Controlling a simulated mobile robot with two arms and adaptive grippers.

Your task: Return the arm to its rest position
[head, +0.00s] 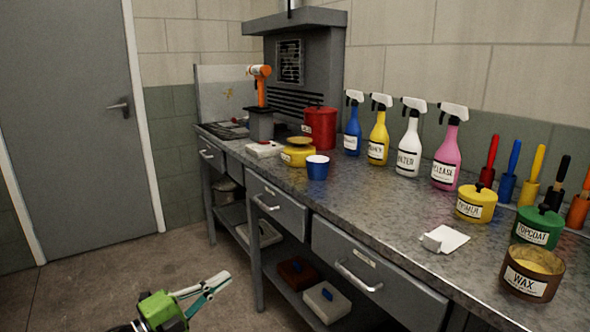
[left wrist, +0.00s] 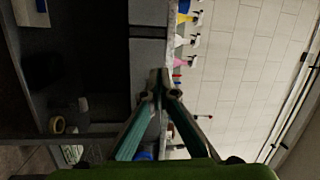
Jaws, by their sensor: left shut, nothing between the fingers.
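My left gripper (head: 215,284) shows at the bottom left of the head view, low over the floor in front of the workbench. Its green body and pale fingers point right, toward the bench. The fingers are together with nothing between them. In the left wrist view the two fingers (left wrist: 158,80) meet at their tips in the middle of the picture. That view is turned on its side, with the bench and wall behind the fingers. The gripper appears apart from the bench. My right gripper is in neither view.
The metal workbench (head: 375,218) runs along the wall, with drawers and a lower shelf. On it stand several spray bottles (head: 409,138), a blue cup (head: 317,168), a red canister (head: 320,128), a yellow pot (head: 476,205) and a wax tin (head: 532,274). Floor (head: 120,262) by the grey door (head: 70,110) is clear.

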